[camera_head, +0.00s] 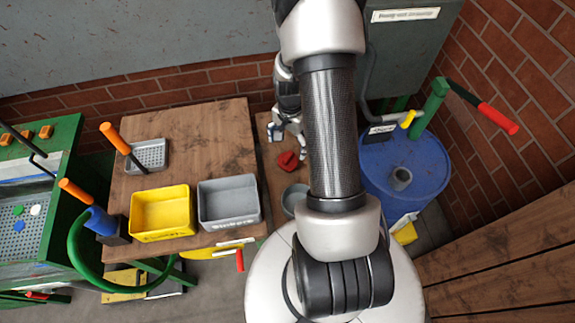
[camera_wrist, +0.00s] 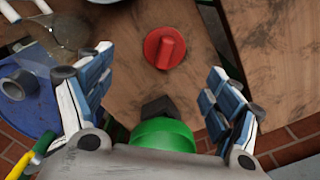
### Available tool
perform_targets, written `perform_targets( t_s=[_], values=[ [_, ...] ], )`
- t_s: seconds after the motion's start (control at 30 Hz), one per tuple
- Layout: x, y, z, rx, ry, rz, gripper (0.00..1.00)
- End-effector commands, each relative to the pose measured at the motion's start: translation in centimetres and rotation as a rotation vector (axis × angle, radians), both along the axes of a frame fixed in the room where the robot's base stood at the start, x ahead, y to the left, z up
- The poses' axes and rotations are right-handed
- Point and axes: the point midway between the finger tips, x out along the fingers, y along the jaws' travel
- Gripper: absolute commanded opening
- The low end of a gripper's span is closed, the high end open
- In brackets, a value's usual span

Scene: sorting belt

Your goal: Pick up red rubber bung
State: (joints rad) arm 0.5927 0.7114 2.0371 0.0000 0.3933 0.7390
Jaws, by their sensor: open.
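The red rubber bung (camera_wrist: 165,48) lies on a brown wooden board in the wrist view, round with a raised ridge across its top. It sits beyond and between my fingers, apart from both. In the head view the red bung (camera_head: 288,160) is on the wooden surface to the left of my arm. My gripper (camera_wrist: 158,95) is open and empty, with its two blue-and-white fingers spread wide. It also shows in the head view (camera_head: 288,132), just behind the bung and partly hidden by my arm.
A grey bowl (camera_head: 294,199) stands in front of the bung. A blue drum (camera_head: 420,172) is to the right. A yellow bin (camera_head: 161,213) and a grey bin (camera_head: 229,202) stand on the wooden table to the left. A brick wall (camera_head: 200,82) runs behind.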

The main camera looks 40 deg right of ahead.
Motion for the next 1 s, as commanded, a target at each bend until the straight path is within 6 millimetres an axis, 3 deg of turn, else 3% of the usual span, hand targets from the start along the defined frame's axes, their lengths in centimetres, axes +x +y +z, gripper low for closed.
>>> perform_targets(
  t_s=[0.1,0.43,0.7,1.0],
  values=[
    [-0.1,0.1,-2.7,0.002,0.004,0.001,0.83],
    [0.2,0.0,-5.4,0.000,0.000,0.002,0.83],
    [0.8,0.0,-9.3,0.001,0.002,0.002,0.83],
    [0.9,-0.1,-9.8,-0.001,0.000,0.001,0.83]
  ],
)
